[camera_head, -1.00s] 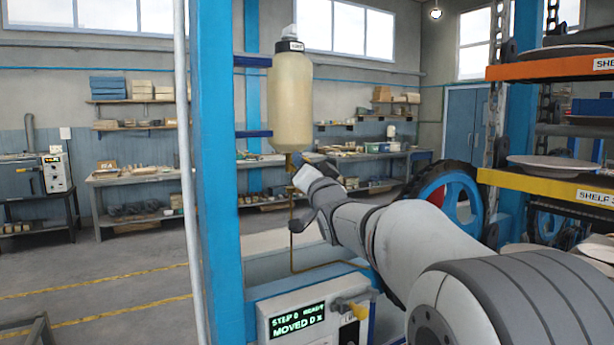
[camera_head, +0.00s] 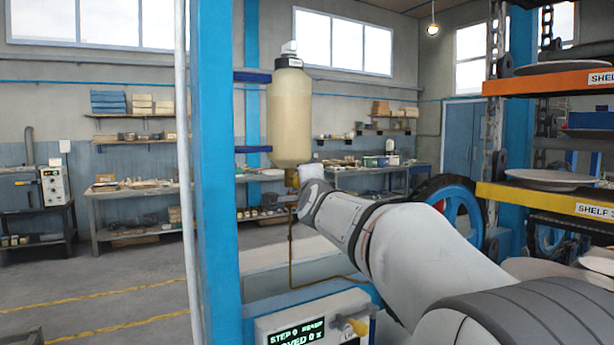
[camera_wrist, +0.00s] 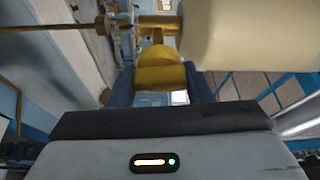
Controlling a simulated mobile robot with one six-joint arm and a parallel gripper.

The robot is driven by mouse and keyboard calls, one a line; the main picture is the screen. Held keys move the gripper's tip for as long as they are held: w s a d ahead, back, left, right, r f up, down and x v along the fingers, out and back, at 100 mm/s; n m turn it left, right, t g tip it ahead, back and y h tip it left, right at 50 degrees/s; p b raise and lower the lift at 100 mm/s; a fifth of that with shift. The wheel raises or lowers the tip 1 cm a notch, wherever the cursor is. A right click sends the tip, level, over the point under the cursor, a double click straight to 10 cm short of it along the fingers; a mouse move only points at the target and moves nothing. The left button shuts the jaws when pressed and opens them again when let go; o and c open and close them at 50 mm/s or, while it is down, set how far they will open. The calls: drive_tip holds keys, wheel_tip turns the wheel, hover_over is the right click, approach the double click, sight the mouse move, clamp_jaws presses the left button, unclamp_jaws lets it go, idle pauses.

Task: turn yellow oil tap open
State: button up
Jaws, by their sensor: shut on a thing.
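A cream oil bottle (camera_head: 290,120) hangs upright from blue brackets on the blue post, and its side also shows in the wrist view (camera_wrist: 255,35). Below it, a yellow tap (camera_wrist: 160,77) sits on the brass pipe fitting (camera_wrist: 156,24). My gripper (camera_wrist: 161,84) has one dark finger on each side of the tap's yellow handle and is shut on it. In the head view my wrist hides most of the tap, and a small brass part (camera_head: 291,178) shows under the bottle.
The blue post (camera_head: 217,170) stands close left. Shelves with plates (camera_head: 555,178) are at the right.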

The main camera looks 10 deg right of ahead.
drive_tip(key=shift+r+m+g+p, duration=0.1)
drive_tip(key=shift+m+g+p, duration=0.2)
drive_tip(key=shift+m+p, duration=0.3)
drive_tip(key=o, duration=1)
drive_tip(key=shift+s, duration=0.1)
drive_tip(key=s, duration=0.7)
drive_tip(key=shift+s+a, duration=0.25)
drive_tip(key=shift+s, duration=0.05)
